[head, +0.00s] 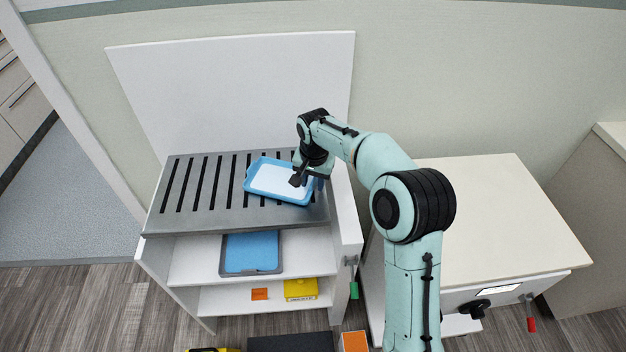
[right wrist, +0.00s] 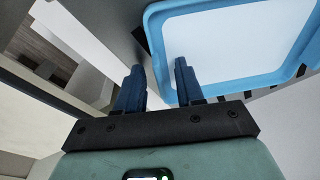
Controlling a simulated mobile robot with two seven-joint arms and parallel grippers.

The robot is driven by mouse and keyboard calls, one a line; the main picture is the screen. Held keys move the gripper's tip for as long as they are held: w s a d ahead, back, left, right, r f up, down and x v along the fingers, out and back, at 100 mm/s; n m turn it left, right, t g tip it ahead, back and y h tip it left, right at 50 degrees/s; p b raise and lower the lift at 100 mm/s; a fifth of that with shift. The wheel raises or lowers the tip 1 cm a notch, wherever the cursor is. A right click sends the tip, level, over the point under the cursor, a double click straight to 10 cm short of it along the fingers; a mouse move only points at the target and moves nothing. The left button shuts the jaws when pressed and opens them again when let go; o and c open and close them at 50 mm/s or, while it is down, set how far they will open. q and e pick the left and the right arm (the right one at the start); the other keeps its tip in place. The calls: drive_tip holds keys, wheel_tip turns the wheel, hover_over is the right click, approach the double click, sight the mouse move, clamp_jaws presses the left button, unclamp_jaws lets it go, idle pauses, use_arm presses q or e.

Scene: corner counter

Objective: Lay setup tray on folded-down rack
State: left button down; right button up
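The setup tray (head: 272,180), with a blue rim and white inside, lies a little askew on the right part of the grey slotted rack (head: 187,220). The rack is folded down flat over the white cabinet. My right gripper (head: 319,184) is at the tray's right end, its fingers partly hidden by my wrist. In the right wrist view, the two blue fingers (right wrist: 157,72) are apart with nothing between them. The tray's blue rim (right wrist: 159,50) shows just beyond the right-hand finger; I cannot tell whether they touch. My left gripper is not in view.
Below the rack, a shelf holds a blue tray with a grey edge (head: 252,252). A lower shelf holds an orange item (head: 260,294) and a yellow one (head: 301,288). A white panel (head: 235,95) stands behind. A cream-topped counter (head: 490,210) is at the right. The rack's left part is clear.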

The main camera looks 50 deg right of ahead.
wheel_tip(320, 180, up, 12)
drive_tip(key=s+p, duration=0.1)
drive_tip(key=shift+s+a+p, duration=0.2)
drive_tip(key=shift+a+p, duration=0.15)
drive_tip(key=shift+a, duration=0.1)
idle(0.4)
